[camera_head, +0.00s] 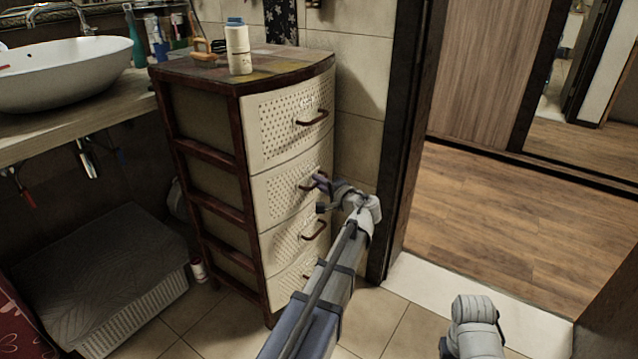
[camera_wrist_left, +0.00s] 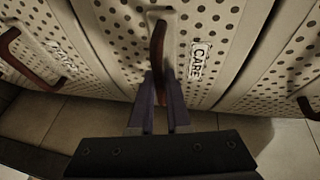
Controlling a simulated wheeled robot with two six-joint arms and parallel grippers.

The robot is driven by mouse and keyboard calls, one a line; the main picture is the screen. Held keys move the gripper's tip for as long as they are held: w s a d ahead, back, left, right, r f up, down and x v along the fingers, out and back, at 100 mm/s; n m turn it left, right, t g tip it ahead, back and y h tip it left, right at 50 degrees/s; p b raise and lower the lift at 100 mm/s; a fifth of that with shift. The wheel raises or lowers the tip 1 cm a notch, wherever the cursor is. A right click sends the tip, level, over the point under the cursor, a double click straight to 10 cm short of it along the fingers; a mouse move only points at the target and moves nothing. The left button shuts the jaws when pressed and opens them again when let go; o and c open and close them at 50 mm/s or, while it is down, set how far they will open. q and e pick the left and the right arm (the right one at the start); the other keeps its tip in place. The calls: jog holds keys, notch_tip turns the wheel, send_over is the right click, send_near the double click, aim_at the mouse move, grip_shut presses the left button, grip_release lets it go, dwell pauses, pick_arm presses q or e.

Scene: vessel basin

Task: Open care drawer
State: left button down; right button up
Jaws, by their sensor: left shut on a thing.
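The care drawer (camera_head: 285,188) is the second from the top in a cabinet (camera_head: 200,157) with several cream perforated drawers in a dark red-brown frame. It looks about flush with the drawers around it. Its CARE label (camera_wrist_left: 199,61) shows in the left wrist view beside a curved brown handle (camera_wrist_left: 157,45). My left gripper (camera_head: 319,190) is shut on this handle, with its two fingers on either side of it in the left wrist view (camera_wrist_left: 160,90). The gripper hides part of the handle in the head view. My right gripper is not seen.
A white bottle (camera_head: 239,48) stands on the cabinet top. A sink (camera_head: 65,75) on a counter is at the left, with a grey basket (camera_head: 100,270) below. A dark door frame (camera_head: 405,130) stands right of the cabinet. Tiled floor (camera_head: 390,325) lies in front.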

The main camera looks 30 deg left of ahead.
pick_arm(q)
jog(key=shift+d, duration=0.1)
dwell(0.4)
jog(key=s+d, duration=0.1)
jog(key=d, duration=2.1)
jog(key=shift+s+d, duration=0.35)
jog(key=shift+s, duration=0.05)
jog(key=c, duration=0.9)
grip_release()
